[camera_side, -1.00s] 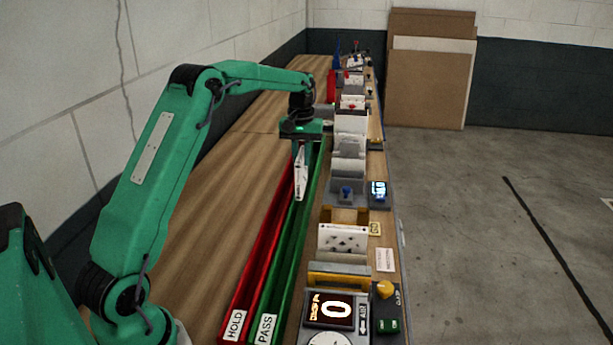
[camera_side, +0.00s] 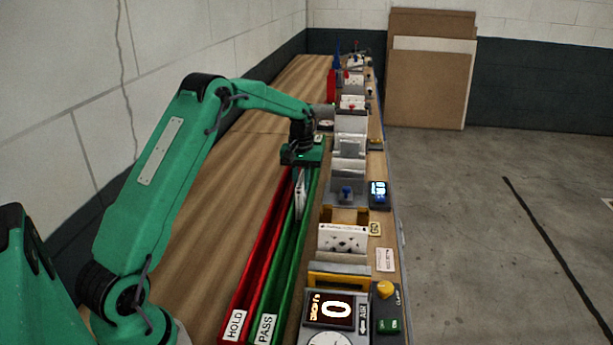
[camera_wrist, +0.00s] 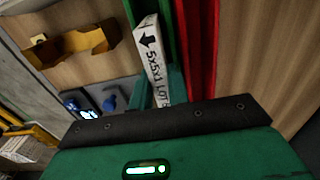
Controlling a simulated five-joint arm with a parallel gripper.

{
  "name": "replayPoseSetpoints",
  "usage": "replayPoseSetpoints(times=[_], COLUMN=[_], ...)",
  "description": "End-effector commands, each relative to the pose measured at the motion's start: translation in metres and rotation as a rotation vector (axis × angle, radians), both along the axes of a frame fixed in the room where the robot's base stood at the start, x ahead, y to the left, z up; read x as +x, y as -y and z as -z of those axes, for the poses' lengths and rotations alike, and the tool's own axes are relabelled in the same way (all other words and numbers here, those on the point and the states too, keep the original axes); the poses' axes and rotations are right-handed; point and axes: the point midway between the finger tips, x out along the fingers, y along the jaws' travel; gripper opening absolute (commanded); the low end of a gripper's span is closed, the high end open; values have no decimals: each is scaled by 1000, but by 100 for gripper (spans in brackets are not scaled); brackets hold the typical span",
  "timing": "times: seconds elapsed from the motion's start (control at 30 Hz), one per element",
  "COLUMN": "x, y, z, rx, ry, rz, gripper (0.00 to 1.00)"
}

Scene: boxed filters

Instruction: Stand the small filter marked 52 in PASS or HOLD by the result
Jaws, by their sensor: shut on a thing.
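My gripper (camera_side: 302,168) is shut on a small white filter (camera_side: 299,197) with a thin dark-marked edge. The filter hangs upright below the jaws, over or at the PASS and HOLD channels. In the wrist view the filter's edge (camera_wrist: 152,58) shows an arrow and "5x5x1 LOT"; no 52 is legible. The green channel labelled PASS (camera_side: 266,328) lies right of the red channel labelled HOLD (camera_side: 235,325). In the side view the filter overlaps the green channel; I cannot tell whether its lower edge is inside it. A display (camera_side: 335,309) reads 0.
Right of the channels stand a yellow-framed holder (camera_side: 340,280), a white patterned boxed filter (camera_side: 343,240), grey fixtures (camera_side: 348,170) and a small lit blue screen (camera_side: 378,190). The wooden table left of the channels (camera_side: 215,220) is clear.

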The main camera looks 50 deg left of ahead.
Motion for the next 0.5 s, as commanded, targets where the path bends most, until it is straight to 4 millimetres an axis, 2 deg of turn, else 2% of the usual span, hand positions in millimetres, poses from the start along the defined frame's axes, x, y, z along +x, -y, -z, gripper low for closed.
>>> replayPoseSetpoints(times=[0.4, 0.43, 0.5], x=[0, 0, 0], y=[0, 0, 0], z=[3, 4, 3], rx=[1, 1, 1], ry=[1, 1, 1], rz=[0, 0, 0], gripper=[0, 19, 33])
